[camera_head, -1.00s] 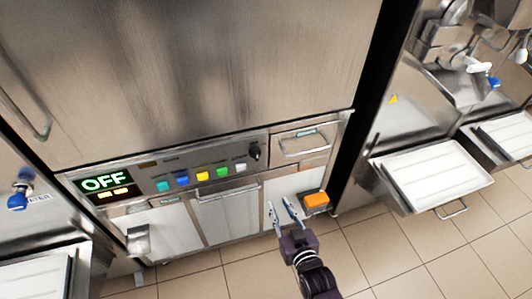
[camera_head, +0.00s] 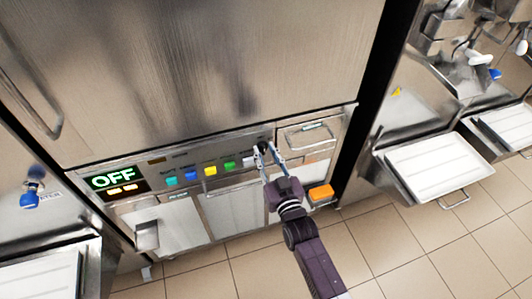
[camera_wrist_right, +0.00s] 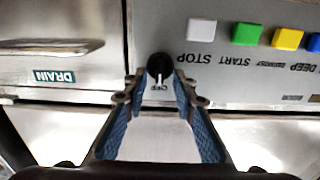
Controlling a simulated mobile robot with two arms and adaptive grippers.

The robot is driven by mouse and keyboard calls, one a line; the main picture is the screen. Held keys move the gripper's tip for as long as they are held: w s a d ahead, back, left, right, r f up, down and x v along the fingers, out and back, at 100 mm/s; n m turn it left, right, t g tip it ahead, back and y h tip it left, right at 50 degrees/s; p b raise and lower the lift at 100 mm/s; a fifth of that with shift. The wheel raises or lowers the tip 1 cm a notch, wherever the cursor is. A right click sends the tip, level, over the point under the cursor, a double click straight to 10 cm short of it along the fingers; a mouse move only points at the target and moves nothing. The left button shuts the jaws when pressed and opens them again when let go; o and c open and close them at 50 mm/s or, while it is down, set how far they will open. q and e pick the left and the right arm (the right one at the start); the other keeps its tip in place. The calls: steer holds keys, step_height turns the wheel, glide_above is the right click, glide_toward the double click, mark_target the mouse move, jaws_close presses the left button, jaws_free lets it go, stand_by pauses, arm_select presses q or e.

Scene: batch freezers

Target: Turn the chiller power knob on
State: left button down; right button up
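The black power knob (camera_head: 264,145) sits at the right end of the chiller's button panel. The display (camera_head: 113,178) reads OFF in green. My right gripper (camera_head: 264,152) is at the panel with its fingers apart, and in the head view its tips partly cover the knob. In the wrist view the gripper (camera_wrist_right: 159,90) has one blue-padded finger on each side just below the knob, with a gap between them. Whether the tips touch the panel is unclear. My left gripper is not in view.
A row of coloured buttons (camera_head: 210,170) runs left of the knob, with a white STOP button (camera_wrist_right: 202,29) nearest it. A drawer handle (camera_head: 306,132) is to the right. An orange block (camera_head: 321,193) sits lower right. White trays (camera_head: 425,168) stand further right.

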jaws_close()
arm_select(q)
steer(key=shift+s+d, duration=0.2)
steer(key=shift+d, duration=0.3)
arm_select(e)
steer(key=shift+m, duration=0.4)
steer(key=m, duration=0.2)
steer(key=shift+d+m+p, duration=0.15)
steer(key=shift+m+p, duration=0.15)
steer(key=shift+m, duration=0.1)
steer(key=m, duration=0.3)
steer(key=shift+w+d+f+m, duration=0.1)
steer(key=shift+d+f+m, duration=0.05)
steer(key=shift+m, duration=0.15)
arm_select(q)
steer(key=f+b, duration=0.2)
steer(key=b, duration=0.1)
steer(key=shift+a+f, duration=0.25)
arm_select(e)
steer(key=m, duration=0.7)
steer(key=f+m, duration=0.1)
steer(key=m, duration=0.2)
steer(key=shift+d+m, duration=0.2)
steer(key=shift+m, duration=0.2)
